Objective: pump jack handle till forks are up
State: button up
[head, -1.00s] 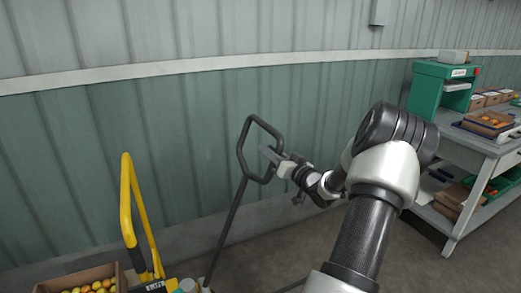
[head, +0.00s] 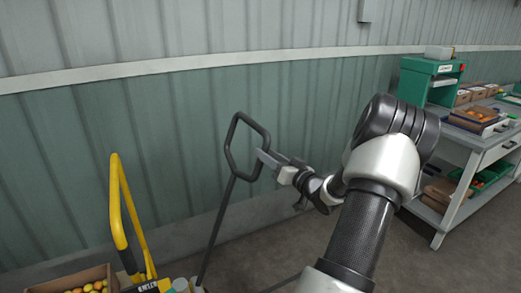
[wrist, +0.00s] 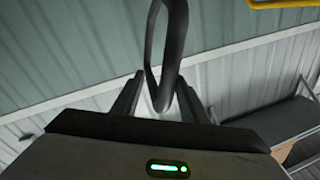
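The jack handle is a dark hexagonal loop (head: 233,128) on a long slanted shaft (head: 216,235), left of centre in the head view. My gripper (head: 262,158) is at the right side of the loop. In the wrist view the loop (wrist: 180,50) runs down between the two spread fingers of my gripper (wrist: 162,98). The fingers look apart, with gaps beside the bar, so I see no firm hold. The jack's forks are not in view, and the shaft's foot is cut off at the bottom edge.
A workbench (head: 486,148) with a green machine (head: 411,82) and boxes stands at the right. A corrugated wall (head: 60,140) closes the back. Floor between is clear.

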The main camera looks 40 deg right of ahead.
jog(key=s+a, duration=0.1)
jog(key=s, duration=1.1)
jog(key=shift+s+f+p, duration=0.3)
jog(key=shift+f+p, duration=0.1)
jog(key=shift+f, duration=0.05)
jog(key=shift+w+a, duration=0.15)
